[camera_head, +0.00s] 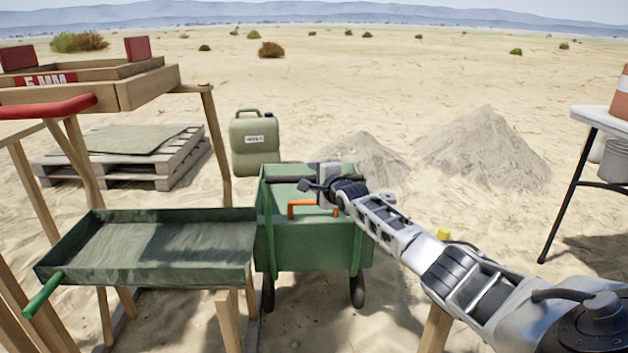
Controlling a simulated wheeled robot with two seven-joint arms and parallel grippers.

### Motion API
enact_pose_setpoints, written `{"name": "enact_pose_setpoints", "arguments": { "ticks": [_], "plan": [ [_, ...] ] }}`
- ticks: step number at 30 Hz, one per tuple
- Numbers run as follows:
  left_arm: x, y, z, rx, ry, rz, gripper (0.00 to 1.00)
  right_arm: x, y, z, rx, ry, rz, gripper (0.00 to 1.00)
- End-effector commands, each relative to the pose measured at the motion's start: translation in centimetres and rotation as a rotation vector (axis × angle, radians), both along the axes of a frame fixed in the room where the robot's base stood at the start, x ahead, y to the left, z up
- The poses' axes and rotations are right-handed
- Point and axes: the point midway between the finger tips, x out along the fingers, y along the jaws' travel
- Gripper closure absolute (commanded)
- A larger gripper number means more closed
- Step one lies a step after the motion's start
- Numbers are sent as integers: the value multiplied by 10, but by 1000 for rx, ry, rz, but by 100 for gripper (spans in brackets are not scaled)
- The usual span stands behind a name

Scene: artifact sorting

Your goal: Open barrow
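The barrow (305,245) is a green box on dark wheels in the middle of the camera_head view. Its lid lies closed on top, with an orange handle (291,209) at the front. My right arm reaches in from the lower right, and its gripper (312,186) is over the barrow's lid, just behind the orange handle. The fingers are small and partly hidden by the wrist, so whether they touch the lid or handle is unclear. My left gripper is not in view.
A green tray (150,275) on wooden legs stands left of the barrow, close to it. A wooden sieve frame (150,88) is at the upper left. A green jerrycan (254,150) and a pallet (160,177) stand behind. A white table (600,120) is at the right edge.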

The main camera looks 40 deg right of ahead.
Motion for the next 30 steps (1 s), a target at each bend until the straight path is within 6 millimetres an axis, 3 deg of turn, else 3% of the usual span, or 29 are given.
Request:
{"name": "enact_pose_setpoints", "arguments": {
  "ticks": [11, 13, 30],
  "plan": [
    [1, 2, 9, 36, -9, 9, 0, -8, 6, 1, 4, 7, 7, 59],
    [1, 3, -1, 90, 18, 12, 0, -16, 8, 4, 5, 7, 7, 59],
    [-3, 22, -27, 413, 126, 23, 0, -120, 31, 24, 2, 5, 3, 59]
  ]
}}
